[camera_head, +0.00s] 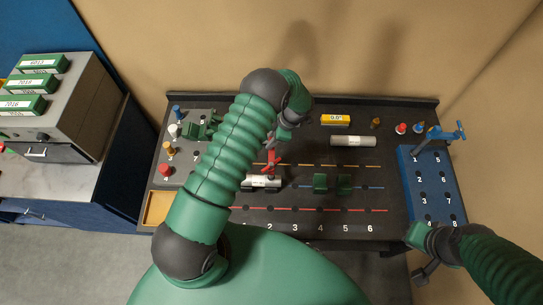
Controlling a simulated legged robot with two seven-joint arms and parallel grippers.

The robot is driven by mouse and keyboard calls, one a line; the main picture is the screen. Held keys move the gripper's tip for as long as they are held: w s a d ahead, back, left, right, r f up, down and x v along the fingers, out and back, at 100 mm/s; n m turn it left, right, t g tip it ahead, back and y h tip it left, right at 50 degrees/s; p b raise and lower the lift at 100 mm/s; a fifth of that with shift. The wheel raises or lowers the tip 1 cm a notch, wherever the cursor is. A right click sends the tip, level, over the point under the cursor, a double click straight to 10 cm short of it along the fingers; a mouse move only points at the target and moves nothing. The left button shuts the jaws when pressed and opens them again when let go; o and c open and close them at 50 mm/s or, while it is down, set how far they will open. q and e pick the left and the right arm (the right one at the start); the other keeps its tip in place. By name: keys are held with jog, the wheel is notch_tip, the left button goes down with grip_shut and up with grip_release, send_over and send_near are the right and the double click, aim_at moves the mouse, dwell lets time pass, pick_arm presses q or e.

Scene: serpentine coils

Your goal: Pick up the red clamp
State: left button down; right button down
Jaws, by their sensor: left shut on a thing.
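The red clamp (272,157) is near the middle of the dark workbench, just above a silver cylinder (262,181). My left gripper (283,136) reaches down over it from the upper left and is shut on the clamp's upper part. The fingertips are small and partly hidden by my own wrist. I cannot tell whether the clamp is clear of the cylinder below it. My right gripper (421,258) is at the lower right, beside the bench's front right corner and away from the clamp. Its finger opening is not clear.
A blue numbered rack (413,185) holds a blue clamp (446,132) at the right. Colored knobs (169,148) line the left side. A grey cabinet (68,100) stands further left.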

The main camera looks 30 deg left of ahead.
pick_arm(q)
jog(key=shift+w+r, duration=0.2)
jog(key=shift+w, duration=0.1)
dwell(0.4)
